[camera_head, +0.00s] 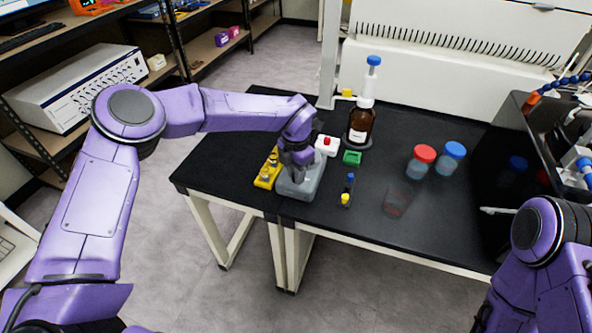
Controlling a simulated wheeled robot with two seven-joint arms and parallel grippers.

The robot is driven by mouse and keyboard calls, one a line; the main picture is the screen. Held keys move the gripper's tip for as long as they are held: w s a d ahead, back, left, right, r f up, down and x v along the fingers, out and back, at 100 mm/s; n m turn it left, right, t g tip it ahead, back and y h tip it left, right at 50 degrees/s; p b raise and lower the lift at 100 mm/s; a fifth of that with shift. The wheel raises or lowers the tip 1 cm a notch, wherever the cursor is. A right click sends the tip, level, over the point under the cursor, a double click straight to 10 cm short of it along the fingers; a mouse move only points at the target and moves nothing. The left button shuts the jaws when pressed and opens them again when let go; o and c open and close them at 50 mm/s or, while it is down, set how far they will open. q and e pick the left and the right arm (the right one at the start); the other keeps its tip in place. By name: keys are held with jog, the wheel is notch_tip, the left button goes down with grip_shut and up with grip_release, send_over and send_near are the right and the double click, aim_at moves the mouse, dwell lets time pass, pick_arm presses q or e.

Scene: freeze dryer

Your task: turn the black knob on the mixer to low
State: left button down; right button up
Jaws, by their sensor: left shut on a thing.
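The mixer (301,191) is a small grey box near the left end of the black table. My left gripper (295,172) comes down over its top and is shut on the black knob. The fingers hide the knob, so its setting cannot be read. My right arm shows at the lower right, but its gripper is out of view.
A yellow block with vials (263,182) stands close left of the mixer. A white box with a red top (327,146), a green block (352,158) and a brown bottle (361,125) stand behind and to the right. Red-capped (420,163) and blue-capped (448,162) jars stand further right.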

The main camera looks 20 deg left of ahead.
dwell(0.3)
pick_arm(q)
jog(key=c, duration=0.9)
grip_release()
notch_tip(320, 180, up, 11)
jog(key=shift+f+b, duration=0.2)
jog(key=shift+b, duration=0.9)
jog(key=shift+d, duration=0.1)
